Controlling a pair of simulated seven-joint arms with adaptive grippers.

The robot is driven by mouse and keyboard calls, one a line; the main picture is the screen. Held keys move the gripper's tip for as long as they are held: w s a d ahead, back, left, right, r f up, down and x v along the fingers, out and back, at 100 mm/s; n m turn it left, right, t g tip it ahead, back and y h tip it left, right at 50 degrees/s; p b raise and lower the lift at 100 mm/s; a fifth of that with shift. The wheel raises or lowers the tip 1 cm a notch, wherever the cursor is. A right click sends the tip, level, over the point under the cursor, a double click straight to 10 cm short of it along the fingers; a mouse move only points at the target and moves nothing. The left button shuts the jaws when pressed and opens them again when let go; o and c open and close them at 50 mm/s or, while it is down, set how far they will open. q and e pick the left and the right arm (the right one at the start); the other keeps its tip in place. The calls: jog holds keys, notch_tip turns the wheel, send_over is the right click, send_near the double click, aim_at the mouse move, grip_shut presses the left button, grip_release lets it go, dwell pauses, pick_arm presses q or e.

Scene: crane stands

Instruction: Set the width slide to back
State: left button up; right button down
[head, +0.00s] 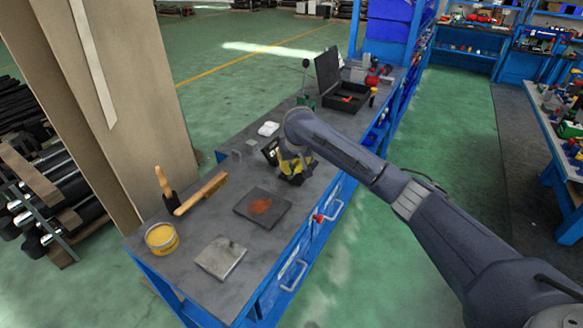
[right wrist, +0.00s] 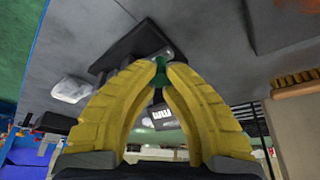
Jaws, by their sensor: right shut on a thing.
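My right gripper (head: 294,172) is over the middle of the workbench in the head view. Its yellow fingers fill the right wrist view, and their tips (right wrist: 165,66) are closed on a small green piece (right wrist: 160,74), which seems to be the width slide. The piece sits against a dark device (right wrist: 135,48), whose label or screen (right wrist: 163,118) shows between the fingers. In the head view the device (head: 270,151) is partly hidden behind my gripper, and the green piece cannot be seen. My left gripper is in neither view.
On the workbench are a dark plate with a rusty patch (head: 262,206), a grey metal plate (head: 220,257), a yellow tin (head: 161,239) and a wooden-handled brush (head: 201,193). An open black case (head: 343,97) stands farther back. A beige pillar (head: 115,100) rises beside the bench at left.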

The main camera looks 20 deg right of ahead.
jog(key=shift+a, duration=0.1)
jog(key=shift+s+a, duration=0.45)
jog(key=shift+a, duration=0.1)
jog(key=c, duration=1.8)
grip_release()
jog(key=shift+a, duration=0.1)
jog(key=o, duration=0.7)
jog(key=shift+d+f, duration=0.1)
jog(key=shift+d, duration=0.1)
jog(key=v, duration=1.2)
